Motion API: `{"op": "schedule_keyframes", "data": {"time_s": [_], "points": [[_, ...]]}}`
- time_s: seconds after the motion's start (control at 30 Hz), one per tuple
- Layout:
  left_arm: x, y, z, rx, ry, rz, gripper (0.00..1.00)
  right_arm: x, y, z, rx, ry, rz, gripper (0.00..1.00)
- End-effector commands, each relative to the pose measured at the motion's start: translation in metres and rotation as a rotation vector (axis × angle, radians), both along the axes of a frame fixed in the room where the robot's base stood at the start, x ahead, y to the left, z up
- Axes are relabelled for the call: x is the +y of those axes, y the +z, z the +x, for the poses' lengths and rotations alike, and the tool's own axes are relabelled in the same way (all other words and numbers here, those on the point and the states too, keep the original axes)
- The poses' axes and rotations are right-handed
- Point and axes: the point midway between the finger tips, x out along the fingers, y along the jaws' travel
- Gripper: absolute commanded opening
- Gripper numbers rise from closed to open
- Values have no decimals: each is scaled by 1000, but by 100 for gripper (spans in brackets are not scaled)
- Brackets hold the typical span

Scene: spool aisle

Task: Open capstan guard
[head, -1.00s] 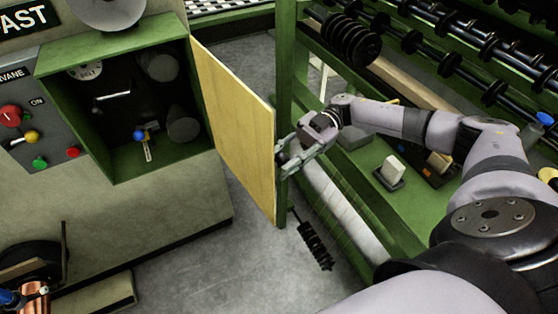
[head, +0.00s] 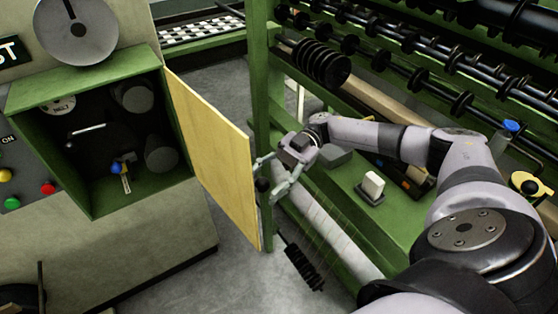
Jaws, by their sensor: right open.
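The capstan guard (head: 212,155) is a flat yellow panel hinged on the right side of a green box (head: 85,78). It stands swung wide open, and the dark inside of the box shows with grey rollers (head: 161,153) and a blue-knobbed lever (head: 119,169). My right gripper (head: 266,180) is at the guard's free right edge, with its fingers spread beside a small dark knob there. It is open; I cannot tell whether a finger touches the panel. My left gripper is out of view.
A green rack with black rollers (head: 400,55) and a white roll (head: 325,220) stands close on the right, behind my right arm. A small white block (head: 373,185) sits on its shelf. Grey floor (head: 200,275) is clear below the guard.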

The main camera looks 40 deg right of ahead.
Motion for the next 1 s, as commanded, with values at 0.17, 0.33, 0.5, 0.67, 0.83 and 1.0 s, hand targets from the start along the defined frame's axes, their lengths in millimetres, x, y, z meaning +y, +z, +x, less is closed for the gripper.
{"op": "schedule_keyframes", "data": {"time_s": [0.17,0.33,0.5,0.67,0.83,1.0], "points": [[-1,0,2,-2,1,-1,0,-33,0,10,-1,-5,0,47],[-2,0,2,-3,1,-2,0,-66,0,18,-1,-4,0,47],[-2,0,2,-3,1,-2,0,-89,0,24,-2,-2,1,47],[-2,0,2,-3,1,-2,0,-101,0,27,-2,-1,1,47],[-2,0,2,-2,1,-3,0,-105,0,27,-1,-1,1,47],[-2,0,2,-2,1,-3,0,-106,0,27,-1,0,1,47]]}}
